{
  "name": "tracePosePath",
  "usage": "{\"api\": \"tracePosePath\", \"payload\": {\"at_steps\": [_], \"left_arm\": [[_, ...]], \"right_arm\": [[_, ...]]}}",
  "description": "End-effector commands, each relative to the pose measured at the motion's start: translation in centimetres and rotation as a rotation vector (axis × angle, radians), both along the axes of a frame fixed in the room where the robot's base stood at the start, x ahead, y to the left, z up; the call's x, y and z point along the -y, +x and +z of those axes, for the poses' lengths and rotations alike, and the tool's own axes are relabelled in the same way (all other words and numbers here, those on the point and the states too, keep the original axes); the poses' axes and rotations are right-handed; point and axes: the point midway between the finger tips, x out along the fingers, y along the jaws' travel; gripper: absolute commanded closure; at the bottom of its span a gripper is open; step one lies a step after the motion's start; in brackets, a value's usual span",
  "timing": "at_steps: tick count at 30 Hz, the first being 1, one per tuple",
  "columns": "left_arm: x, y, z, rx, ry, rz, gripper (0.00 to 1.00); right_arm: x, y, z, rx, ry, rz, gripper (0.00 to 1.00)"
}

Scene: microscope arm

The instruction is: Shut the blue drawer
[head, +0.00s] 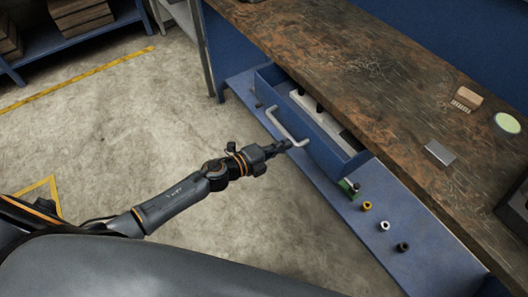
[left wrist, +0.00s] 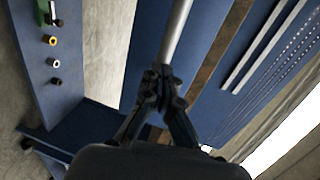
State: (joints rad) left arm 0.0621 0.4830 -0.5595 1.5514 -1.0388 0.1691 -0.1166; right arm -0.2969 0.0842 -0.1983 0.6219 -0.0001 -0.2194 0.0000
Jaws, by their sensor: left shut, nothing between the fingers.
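The blue drawer (head: 325,157) is pulled out from under the worktop, and its inside shows from above. Its pale bar handle (head: 284,128) runs along the front. My left gripper (head: 287,145) is shut and empty, with its tips at the near right end of the handle. In the left wrist view, the closed fingertips (left wrist: 163,76) point at the end of the handle bar (left wrist: 178,30), in front of the blue drawer front (left wrist: 146,45). I cannot tell whether they touch. My right gripper is not in view.
The worn worktop (head: 330,45) overhangs the drawer. A blue lower shelf (head: 345,215) holds a green piece (head: 348,187) and several small rings, including a yellow one (head: 367,206). Open concrete floor (head: 130,120) lies left of the bench.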

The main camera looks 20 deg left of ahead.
Motion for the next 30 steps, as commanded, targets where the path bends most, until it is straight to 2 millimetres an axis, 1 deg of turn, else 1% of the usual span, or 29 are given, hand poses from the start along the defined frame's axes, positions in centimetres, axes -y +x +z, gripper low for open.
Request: {"api": "tracePosePath", "payload": {"at_steps": [1,6,9,13,18,21,30], "left_arm": [[0.9,1.2,0.3,0.003,-0.001,0.0,1.0],[3.5,4.5,0.1,0.002,0.0,0.0,1.0],[4.7,6.0,0.0,0.002,-0.001,0.0,1.0],[5.9,7.6,-0.1,0.001,-0.001,0.0,1.0],[6.9,8.8,-0.2,-0.001,0.001,0.0,1.0],[7.2,9.1,-0.2,-0.001,0.0,0.0,1.0],[7.4,9.5,0.0,0.0,-0.001,0.002,1.0]], "right_arm": [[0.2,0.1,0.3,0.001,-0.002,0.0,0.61],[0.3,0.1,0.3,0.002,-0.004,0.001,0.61],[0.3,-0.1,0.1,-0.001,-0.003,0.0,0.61],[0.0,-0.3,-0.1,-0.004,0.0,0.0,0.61],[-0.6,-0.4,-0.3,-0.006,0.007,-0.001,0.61],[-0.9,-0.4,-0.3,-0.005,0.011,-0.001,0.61],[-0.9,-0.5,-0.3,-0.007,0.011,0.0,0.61]]}}
